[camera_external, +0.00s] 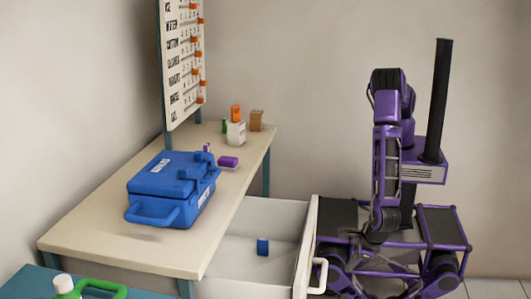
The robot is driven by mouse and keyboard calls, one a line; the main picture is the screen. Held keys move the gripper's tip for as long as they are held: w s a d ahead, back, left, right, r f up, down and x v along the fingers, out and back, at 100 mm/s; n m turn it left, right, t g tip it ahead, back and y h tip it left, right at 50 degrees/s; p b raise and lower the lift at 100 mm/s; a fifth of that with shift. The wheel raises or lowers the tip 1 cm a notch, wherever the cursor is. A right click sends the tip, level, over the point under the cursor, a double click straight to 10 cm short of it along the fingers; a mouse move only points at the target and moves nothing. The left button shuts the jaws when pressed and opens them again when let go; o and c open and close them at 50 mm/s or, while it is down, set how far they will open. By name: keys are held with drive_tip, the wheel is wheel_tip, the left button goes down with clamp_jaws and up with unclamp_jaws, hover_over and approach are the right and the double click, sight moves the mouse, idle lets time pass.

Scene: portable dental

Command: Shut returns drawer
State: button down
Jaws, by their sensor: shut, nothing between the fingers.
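The drawer (231,213) under the table is pulled out towards my base, its white front (305,246) standing well clear of the table. I cannot read a label on it. Its pale handle (318,277) is on the outer face, towards me. A small blue block (262,247) lies inside the drawer. My arm hangs down to the right of the drawer front. My gripper (346,241) is low, just right of the front, shut and empty. Its fingers are small and dark against my base, and I cannot tell whether they touch the drawer.
A blue case (173,189) stands on the beige tabletop (110,233). A label board (183,65) rises at the back. A green-handled item (103,288) is at lower left.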

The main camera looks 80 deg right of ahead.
drive_tip(key=w+a+r+y, duration=0.1)
drive_tip(key=a+r+y, duration=0.1)
drive_tip(key=a+r, duration=0.5)
drive_tip(key=w+a+r+y, duration=0.1)
drive_tip(key=a+r+y, duration=0.15)
drive_tip(key=r, duration=0.85)
drive_tip(key=shift+m+t+h, duration=0.3)
drive_tip(key=shift+t+h, duration=0.1)
drive_tip(key=shift+h, duration=0.05)
drive_tip(key=x, duration=0.3)
drive_tip(key=w+b+x, duration=0.1)
drive_tip(key=x, duration=0.3)
drive_tip(key=w+r+x, duration=0.1)
drive_tip(key=x, duration=0.3)
drive_tip(key=shift+w+a+f, duration=0.1)
drive_tip(key=shift+w+a, duration=0.05)
drive_tip(key=shift+w, duration=0.55)
drive_tip(key=w+b, duration=0.2)
drive_tip(key=w, duration=2.2)
drive_tip(key=shift+w, duration=0.4)
drive_tip(key=shift+w, duration=0.1)
